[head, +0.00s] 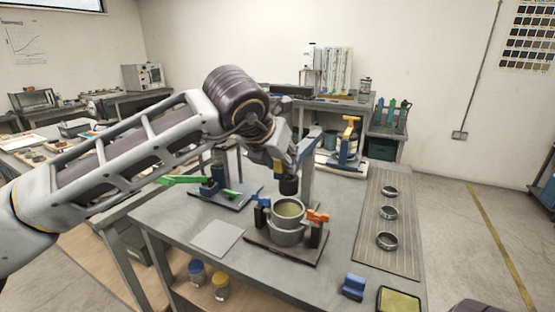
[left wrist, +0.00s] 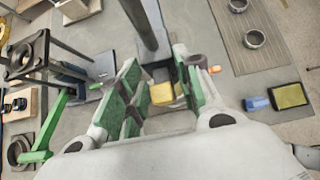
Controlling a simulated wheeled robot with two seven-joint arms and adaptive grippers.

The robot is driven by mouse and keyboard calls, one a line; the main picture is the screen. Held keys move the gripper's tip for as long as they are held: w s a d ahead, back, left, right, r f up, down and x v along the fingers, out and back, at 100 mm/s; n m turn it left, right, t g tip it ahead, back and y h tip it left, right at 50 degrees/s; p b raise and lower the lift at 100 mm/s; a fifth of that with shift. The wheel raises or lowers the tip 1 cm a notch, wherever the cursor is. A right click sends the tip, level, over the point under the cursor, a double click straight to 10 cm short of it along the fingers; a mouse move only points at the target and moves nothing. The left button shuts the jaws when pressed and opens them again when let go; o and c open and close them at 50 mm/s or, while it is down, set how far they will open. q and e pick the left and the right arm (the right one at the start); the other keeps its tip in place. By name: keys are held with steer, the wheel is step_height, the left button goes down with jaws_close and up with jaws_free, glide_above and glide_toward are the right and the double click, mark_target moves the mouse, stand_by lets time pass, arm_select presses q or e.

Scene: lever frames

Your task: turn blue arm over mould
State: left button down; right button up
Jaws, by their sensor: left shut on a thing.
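The mould (head: 287,220) is a round grey metal pot on a dark base, with small blue and orange clamps at its sides. A grey post (head: 307,185) stands behind it. A dark cylinder (head: 289,186) hangs below the gripper and appears above the mould's opening. In the left wrist view, a yellow piece (left wrist: 162,94) lies between the green-padded fingers. My left gripper is shut on the blue arm, though its grip is partly hidden.
A stand with a green lever (head: 183,180) is left of the mould. A yellow-levered device (head: 348,140) stands behind right. Several metal rings lie on a ribbed mat (head: 388,260). A blue block (head: 353,286) and a yellow-green pad (head: 398,299) are at front right.

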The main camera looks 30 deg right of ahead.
arm_select(q)
steer(key=shift+s, duration=0.15)
steer(key=c, duration=1.3)
jaws_free()
steer(key=shift+d, duration=0.1)
steer(key=shift+v, duration=6)
